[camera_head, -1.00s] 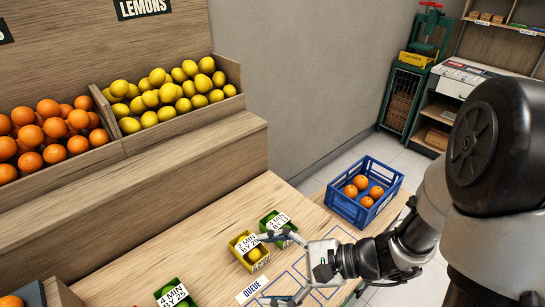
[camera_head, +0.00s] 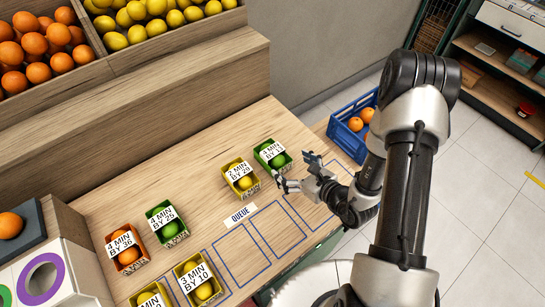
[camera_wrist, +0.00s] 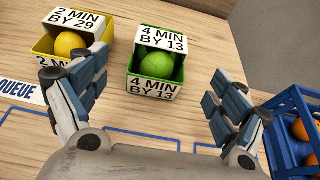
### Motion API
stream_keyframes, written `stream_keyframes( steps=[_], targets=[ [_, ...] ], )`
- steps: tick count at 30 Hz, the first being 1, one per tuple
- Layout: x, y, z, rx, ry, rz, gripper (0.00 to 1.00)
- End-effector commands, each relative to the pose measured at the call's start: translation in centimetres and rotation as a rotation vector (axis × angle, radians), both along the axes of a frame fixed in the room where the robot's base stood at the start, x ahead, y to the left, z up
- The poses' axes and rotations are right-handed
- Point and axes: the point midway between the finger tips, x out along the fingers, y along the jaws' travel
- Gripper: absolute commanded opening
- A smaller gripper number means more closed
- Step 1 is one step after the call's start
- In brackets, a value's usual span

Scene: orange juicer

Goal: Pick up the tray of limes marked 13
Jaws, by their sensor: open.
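The green tray of limes marked "4 MIN BY 13" (camera_head: 262,147) stands on the wooden counter, at the right end of the row of small trays. In the wrist view the same green tray (camera_wrist: 133,82) is upright, a lime showing between its two white labels. My gripper (camera_head: 297,172) is open and empty, just in front of this tray and to its lower right in the head view. In the wrist view the fingers of my gripper (camera_wrist: 157,75) are spread wide, one on each side of the tray, with the tray ahead and touching neither.
A yellow tray marked "2 MIN BY 29" (camera_head: 241,178) stands close left of the green tray, near the left finger. A blue crate of oranges (camera_head: 345,138) is at the right. Several other small trays are at the lower left. Bare counter lies in front of the green tray.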

Motion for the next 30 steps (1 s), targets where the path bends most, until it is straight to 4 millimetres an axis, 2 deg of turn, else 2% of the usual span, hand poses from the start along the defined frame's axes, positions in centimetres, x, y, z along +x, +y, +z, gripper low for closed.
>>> stream_keyframes(
  steps=[1,6,14,21,30],
  targets=[
    [0.8,0.8,-0.6,-0.001,-0.002,0.006,0.9],
    [3.0,2.3,-1.7,-0.001,0.0,0.004,0.9],
    [4.6,3.3,-2.3,0.001,-0.002,0.002,0.9],
    [7.2,5.3,-3.5,0.001,-0.001,0.003,0.9],
    [7.9,5.7,-3.7,0.001,0.001,0.001,0.9]
  ],
)
